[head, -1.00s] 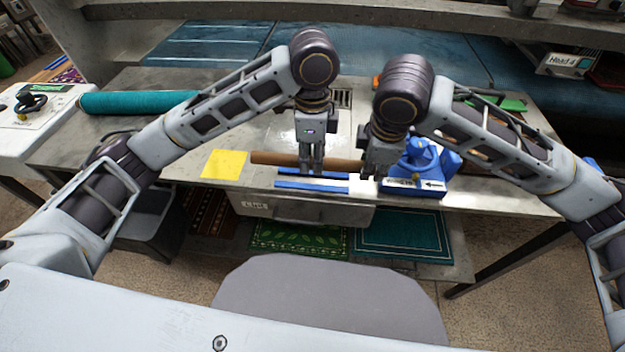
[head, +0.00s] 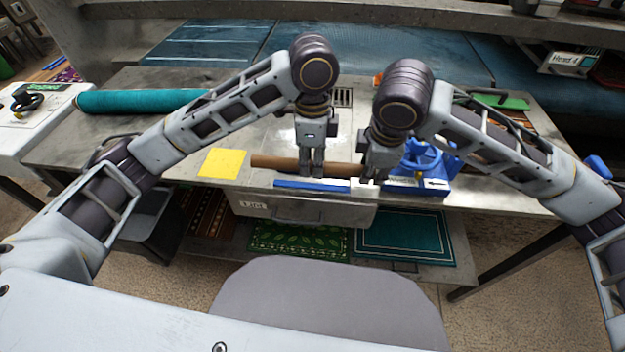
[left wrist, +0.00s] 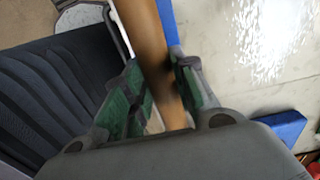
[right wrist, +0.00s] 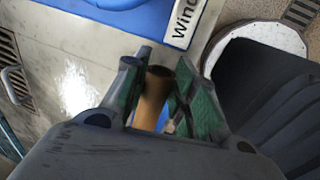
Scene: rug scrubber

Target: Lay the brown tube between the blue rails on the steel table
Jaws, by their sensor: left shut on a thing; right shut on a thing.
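The brown tube (head: 275,162) lies level along the front of the steel table (head: 215,140). My left gripper (head: 312,175) is shut on the tube near its middle, seen also in the left wrist view (left wrist: 158,55). My right gripper (head: 370,180) is shut on the tube near its right end; the hollow end (right wrist: 157,73) shows between its fingers. The front blue rail (head: 312,184) shows just before the tube. The rear rail is hidden in the head view; a blue strip (left wrist: 168,22) runs beside the tube in the left wrist view. I cannot tell whether the tube touches the table.
A yellow sheet (head: 222,163) lies left of the rails. A blue device (head: 425,160) with a labelled base stands close on the right. A teal roll (head: 140,101) lies at the back left. A drawer (head: 300,208) hangs under the front edge.

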